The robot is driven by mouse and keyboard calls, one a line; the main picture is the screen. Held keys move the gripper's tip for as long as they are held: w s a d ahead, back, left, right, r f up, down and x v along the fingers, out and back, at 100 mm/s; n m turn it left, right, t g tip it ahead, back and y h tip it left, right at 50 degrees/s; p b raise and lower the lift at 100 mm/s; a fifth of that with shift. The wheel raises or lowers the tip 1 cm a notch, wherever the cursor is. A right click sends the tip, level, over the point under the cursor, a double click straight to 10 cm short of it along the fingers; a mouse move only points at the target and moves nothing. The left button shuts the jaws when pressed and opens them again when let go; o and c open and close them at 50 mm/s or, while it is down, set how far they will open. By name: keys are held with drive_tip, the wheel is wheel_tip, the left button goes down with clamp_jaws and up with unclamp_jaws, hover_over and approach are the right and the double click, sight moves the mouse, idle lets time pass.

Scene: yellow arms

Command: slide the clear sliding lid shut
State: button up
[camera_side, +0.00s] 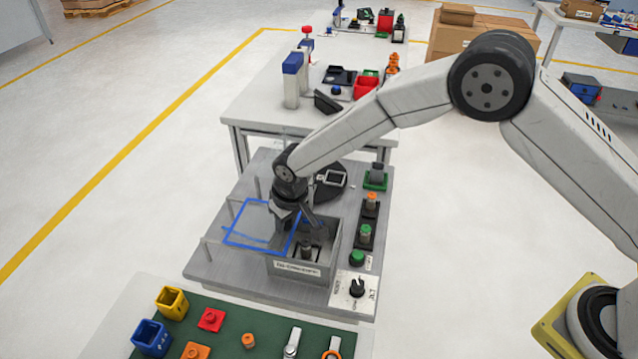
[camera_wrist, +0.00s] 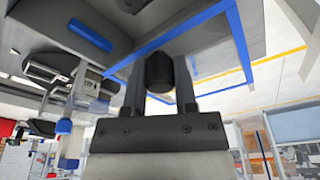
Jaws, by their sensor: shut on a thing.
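The clear sliding lid (camera_side: 236,221) has a blue frame and lies mostly left of the grey open-topped box (camera_side: 293,268). Most of the box's opening is uncovered, and a metallic cylindrical part (camera_side: 307,248) stands inside. My gripper (camera_side: 306,220) is at the lid's right edge, above the box. In the wrist view the blue frame (camera_wrist: 241,45) shows beyond my fingers. There the gripper is shut on a dark rounded knob (camera_wrist: 160,72) beside the frame. My gripper hides the knob in the side view.
A black control knob (camera_side: 356,288) is on a panel at the box's right front. A green button (camera_side: 357,258) and a black holder with parts (camera_side: 367,225) stand right of the box. A black round plate (camera_side: 331,180) lies behind. Thin upright posts stand left of the lid.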

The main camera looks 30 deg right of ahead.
drive_tip(key=shift+r, duration=0.15)
drive_tip(key=shift+s+d, duration=0.7)
drive_tip(key=shift+d, duration=0.05)
drive_tip(key=shift+s+d, duration=0.8)
drive_tip(key=shift+d, duration=0.05)
drive_tip(key=shift+s+d, duration=0.15)
drive_tip(key=shift+s, duration=0.05)
idle(0.6)
drive_tip(key=shift+s+d, duration=0.75)
drive_tip(key=shift+s+d+f, duration=0.1)
drive_tip(key=shift+f, duration=0.1)
drive_tip(key=shift+s+d, duration=0.75)
drive_tip(key=shift+s, duration=0.05)
drive_tip(key=shift+s+d, duration=0.1)
idle(0.4)
